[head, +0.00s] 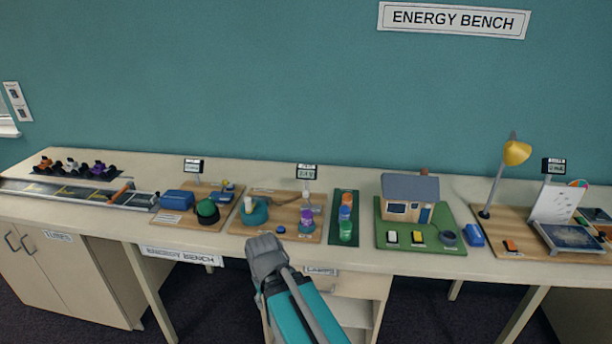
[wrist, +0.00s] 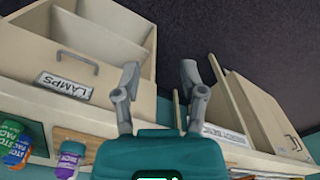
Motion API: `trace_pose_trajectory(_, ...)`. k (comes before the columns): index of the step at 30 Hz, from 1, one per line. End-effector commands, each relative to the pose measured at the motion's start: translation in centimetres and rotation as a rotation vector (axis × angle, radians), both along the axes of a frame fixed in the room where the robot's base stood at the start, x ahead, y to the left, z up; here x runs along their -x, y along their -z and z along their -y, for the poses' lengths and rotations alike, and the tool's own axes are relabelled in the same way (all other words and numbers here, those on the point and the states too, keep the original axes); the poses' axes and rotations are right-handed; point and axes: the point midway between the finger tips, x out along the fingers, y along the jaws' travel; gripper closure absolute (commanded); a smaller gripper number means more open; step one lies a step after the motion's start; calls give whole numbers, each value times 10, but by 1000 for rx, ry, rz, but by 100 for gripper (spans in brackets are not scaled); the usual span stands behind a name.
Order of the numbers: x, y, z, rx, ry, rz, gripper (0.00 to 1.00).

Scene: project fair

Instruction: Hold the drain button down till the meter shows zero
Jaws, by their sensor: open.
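Small meters on stands show at three stations: a left meter (head: 194,166), a middle meter (head: 307,172) and a right meter (head: 554,166). Their readings are too small to make out. I cannot tell which part is the drain button. My gripper (head: 266,243) is in front of the bench edge, below this board, touching nothing that I can see. In the wrist view my gripper (wrist: 160,78) has its fingers apart, with nothing between them.
A model house (head: 411,197) stands on a green board, with a yellow lamp (head: 516,153) to its right. Coloured cylinders (head: 346,217) stand between house and middle board. A green dome (head: 207,209) is left.

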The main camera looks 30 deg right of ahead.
Motion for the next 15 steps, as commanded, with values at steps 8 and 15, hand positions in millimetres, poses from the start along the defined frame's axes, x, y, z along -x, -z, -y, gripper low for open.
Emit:
trace_pose_trajectory(8,0,0,0,0,0,0,100)
trace_pose_trajectory(15,0,0,0,0,0,0,100)
